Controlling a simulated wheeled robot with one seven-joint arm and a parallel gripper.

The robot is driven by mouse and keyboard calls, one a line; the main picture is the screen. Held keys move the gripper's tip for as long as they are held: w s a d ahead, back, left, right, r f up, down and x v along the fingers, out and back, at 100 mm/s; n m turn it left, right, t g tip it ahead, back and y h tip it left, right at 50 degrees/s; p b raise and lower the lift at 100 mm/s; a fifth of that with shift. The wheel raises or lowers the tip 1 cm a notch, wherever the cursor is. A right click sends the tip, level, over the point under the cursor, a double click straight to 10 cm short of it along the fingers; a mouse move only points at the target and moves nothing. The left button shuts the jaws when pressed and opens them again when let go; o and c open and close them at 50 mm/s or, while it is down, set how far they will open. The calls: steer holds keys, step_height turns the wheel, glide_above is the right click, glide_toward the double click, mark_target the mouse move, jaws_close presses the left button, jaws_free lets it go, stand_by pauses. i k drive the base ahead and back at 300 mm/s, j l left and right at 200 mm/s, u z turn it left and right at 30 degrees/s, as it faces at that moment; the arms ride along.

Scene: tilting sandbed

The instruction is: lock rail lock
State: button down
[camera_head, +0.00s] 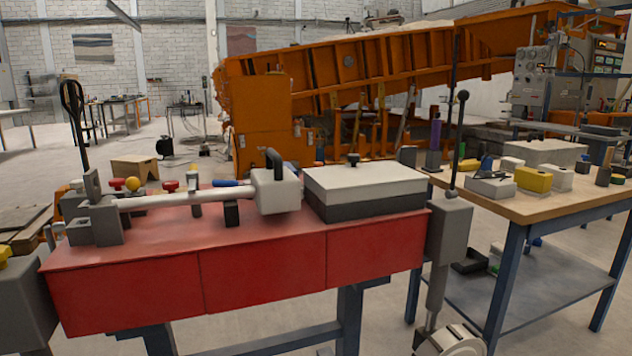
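A pale round rail (175,199) lies lengthwise on the red-topped bench (130,295). Its left end sits in grey stepped blocks (97,222). Its right end meets a white carriage block (277,192) with a black upright handle (273,160). Which part is the rail lock I cannot tell for sure.
A white-lidded dark box (365,183) stands right of the carriage. A tall black-knobbed lever (457,125) rises from a grey housing (449,228) at the bench's right end. A wooden-topped table (555,203) holds several blocks. An orange tilting structure (350,75) fills the back.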

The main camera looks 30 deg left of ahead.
mark_target(219, 183)
steer(key=l+u, duration=0.15)
steer(key=u, duration=0.3)
steer(key=l+u, duration=0.15)
steer(key=u, duration=0.3)
steer(key=l+u, duration=0.15)
steer(key=u, duration=0.3)
steer(key=k+u, duration=0.25)
steer(key=k, duration=0.7)
steer(key=i+j, duration=0.3)
steer(key=i, duration=0.2)
steer(key=i+j, duration=0.35)
steer(key=i, duration=0.15)
steer(key=i+l+u, duration=0.2)
steer(key=l+u, duration=0.15)
steer(key=i+l+u, duration=0.2)
steer(key=l+u, duration=0.15)
steer(key=i+l+u, duration=0.1)
steer(key=l+u, duration=0.3)
